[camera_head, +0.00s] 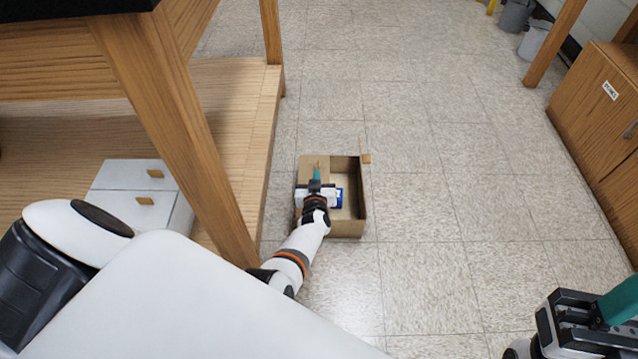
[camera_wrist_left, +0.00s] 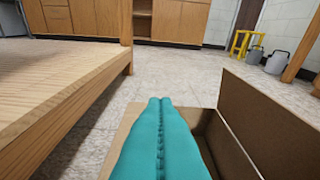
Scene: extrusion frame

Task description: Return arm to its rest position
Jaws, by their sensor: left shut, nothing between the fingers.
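My left arm reaches forward from the lower middle of the head view. Its gripper (camera_head: 316,172) is over the left part of an open cardboard box (camera_head: 348,228) on the floor. In the left wrist view the teal fingers (camera_wrist_left: 160,115) are pressed together with nothing between them, and the box (camera_wrist_left: 285,120) shows around and below them. A blue item (camera_head: 338,197) lies inside the box, partly hidden by the gripper. My right gripper (camera_head: 600,318) is at the bottom right corner, partly cut off; its finger opening cannot be made out.
A wooden table or bench (camera_head: 235,110) with thick legs stands close on the left, with a white drawer unit (camera_head: 130,205) on its lower shelf. Wooden cabinets (camera_head: 600,120) stand at the right. Grey bins (camera_head: 533,40) are at the back right. The tiled floor between is clear.

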